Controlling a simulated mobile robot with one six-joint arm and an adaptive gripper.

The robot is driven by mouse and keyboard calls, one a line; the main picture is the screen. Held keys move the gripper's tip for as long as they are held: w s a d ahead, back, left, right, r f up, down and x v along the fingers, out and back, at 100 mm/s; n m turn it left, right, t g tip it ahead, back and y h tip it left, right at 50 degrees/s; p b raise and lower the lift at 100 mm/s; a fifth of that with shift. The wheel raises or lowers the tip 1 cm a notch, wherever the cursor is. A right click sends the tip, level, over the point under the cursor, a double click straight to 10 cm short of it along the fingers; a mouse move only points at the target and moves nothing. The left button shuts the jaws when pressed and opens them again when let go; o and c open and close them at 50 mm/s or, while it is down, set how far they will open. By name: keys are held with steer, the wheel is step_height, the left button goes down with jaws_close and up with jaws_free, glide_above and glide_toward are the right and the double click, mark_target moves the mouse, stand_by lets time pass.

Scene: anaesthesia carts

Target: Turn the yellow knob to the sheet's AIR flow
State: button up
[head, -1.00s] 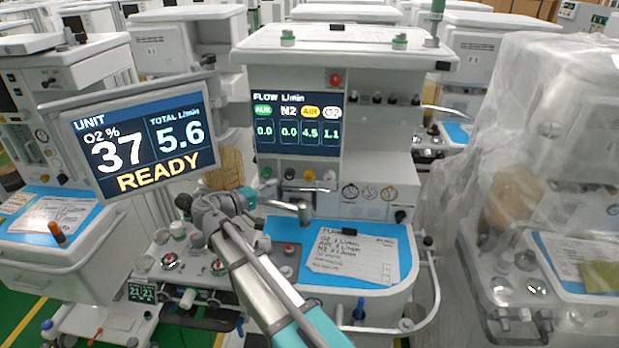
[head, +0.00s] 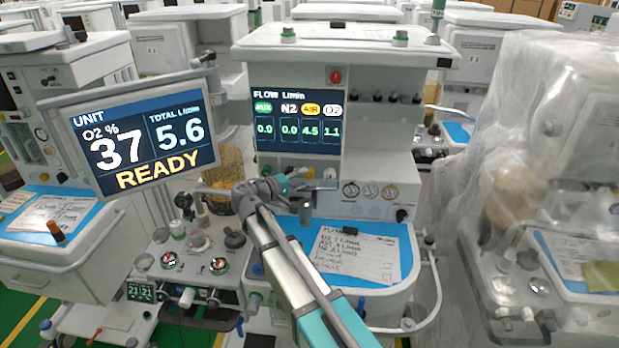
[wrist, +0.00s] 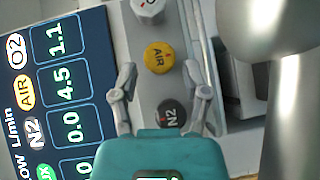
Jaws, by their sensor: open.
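The yellow AIR knob (wrist: 158,57) is in the wrist view, between a white knob (wrist: 150,9) and a dark N2 knob (wrist: 171,113). My gripper (wrist: 160,70) is open, with one fingertip on each side of the yellow knob and a visible gap to both. The N2 knob lies nearer the palm. In the head view my gripper (head: 302,184) is at the knob row and partly covers it. The flow display (head: 298,122) reads AIR 4.5, O2 1.1, N2 0.0 and AUX 0.0. The handwritten sheet (head: 355,262) lies on the blue worktop; its figures are too small to read surely.
A unit screen (head: 145,137) at left reads O2 37%, total 5.6, READY. Small gauges (head: 370,190) sit right of the knobs. A plastic-covered cart (head: 540,190) stands at right. A grey pipe-like part (wrist: 290,90) fills the wrist view's right side.

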mark_target(308, 176)
steer(key=shift+x, duration=1.65)
jaws_close()
steer(key=shift+d+r+m+g+y+p, duration=0.1)
steer(key=shift+r+m+g+y+p, duration=0.4)
steer(key=shift+p, duration=0.65)
steer(key=shift+f+m+y+p, duration=0.25)
steer(key=shift+m+y+p, duration=0.15)
steer(key=shift+y+p, duration=0.15)
steer(key=shift+f+m+y+p, duration=0.2)
steer(key=shift+m+y+p, duration=0.05)
steer(key=shift+m+p, duration=0.1)
jaws_free()
